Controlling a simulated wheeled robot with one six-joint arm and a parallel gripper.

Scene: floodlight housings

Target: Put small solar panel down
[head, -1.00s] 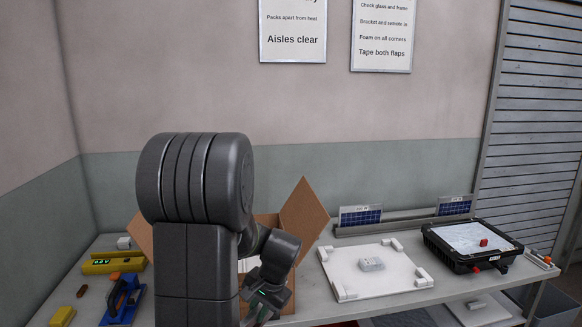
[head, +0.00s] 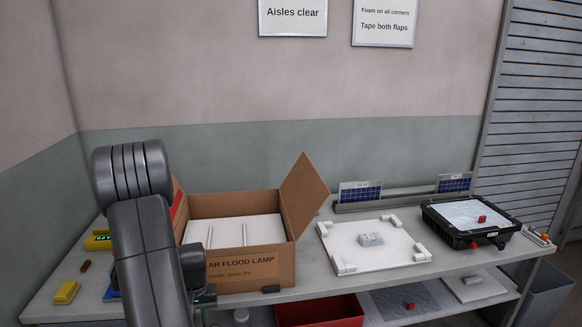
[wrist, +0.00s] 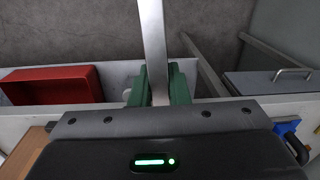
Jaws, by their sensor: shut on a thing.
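In the wrist view, my gripper (wrist: 158,88) has green fingers shut on a thin, pale grey strip (wrist: 153,40). It looks like the small solar panel seen edge-on; its face is not visible. The held thing sticks out beyond the fingertips over the floor and lower shelf. In the head view my gripper (head: 203,298) is at the table's front edge, left of the box's front, mostly hidden by my arm. Two other small blue solar panels, a left one (head: 360,194) and a right one (head: 453,184), stand in a grey rack (head: 405,203) at the back.
An open cardboard box (head: 262,268) with slotted white foam (head: 225,231) stands beside my arm. Right of it are a white board (head: 350,260) with corner blocks and a black floodlight (head: 437,228). A red bin (head: 290,315) is below. Yellow items (head: 66,292) lie left.

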